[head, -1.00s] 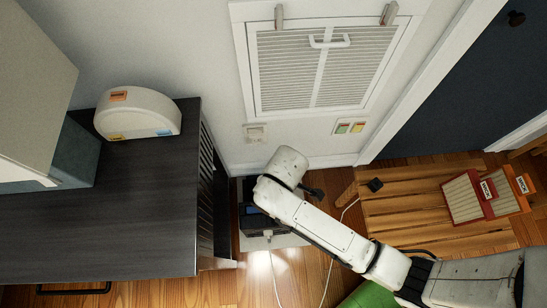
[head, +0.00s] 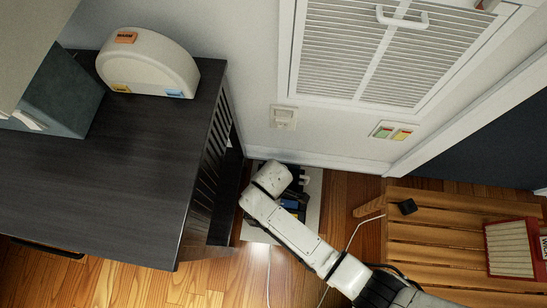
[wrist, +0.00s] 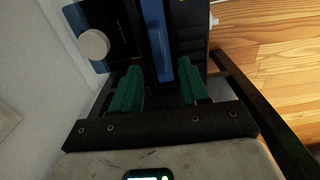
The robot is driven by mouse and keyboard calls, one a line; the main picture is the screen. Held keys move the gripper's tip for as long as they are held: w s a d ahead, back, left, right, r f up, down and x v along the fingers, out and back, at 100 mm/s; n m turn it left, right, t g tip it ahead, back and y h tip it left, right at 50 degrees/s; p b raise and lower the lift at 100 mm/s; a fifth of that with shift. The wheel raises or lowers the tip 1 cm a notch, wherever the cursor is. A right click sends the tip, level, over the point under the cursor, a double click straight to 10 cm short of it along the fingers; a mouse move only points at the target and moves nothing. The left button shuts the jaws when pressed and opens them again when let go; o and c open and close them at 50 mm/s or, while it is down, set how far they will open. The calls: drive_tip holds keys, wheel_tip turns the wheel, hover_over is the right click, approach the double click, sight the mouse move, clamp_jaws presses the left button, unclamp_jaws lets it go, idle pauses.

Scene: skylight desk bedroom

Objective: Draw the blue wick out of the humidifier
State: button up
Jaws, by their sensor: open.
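The humidifier (wrist: 190,32) is a dark, box-like unit on the floor beside the desk, with a pale round knob (wrist: 94,44). The blue wick (wrist: 160,55) is an upright slab in the dark opening in its top. My gripper (wrist: 163,85) is open, its two green-padded fingers at the left and right of the wick's near end. I cannot tell whether the pads touch it. In the head view, my arm covers part of the humidifier, and a patch of blue (head: 290,204) shows beside my wrist.
A dark desk (head: 100,190) with a rounded cream case (head: 148,62) stands at left. The wall with a louvred vent (head: 390,50) is behind. A slatted wooden bench (head: 430,250) with a red-framed filter (head: 512,250) is at right. A white cord (head: 352,237) crosses the floor.

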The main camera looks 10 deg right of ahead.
drive_tip(key=shift+f+b, duration=0.7)
drive_tip(key=shift+f, duration=1.4)
clamp_jaws()
drive_tip(key=shift+r, duration=0.15)
wheel_tip(320, 180, up, 17)
drive_tip(key=p, duration=1.7)
drive_tip(key=shift+r+p, duration=0.15)
drive_tip(key=shift+p, duration=0.25)
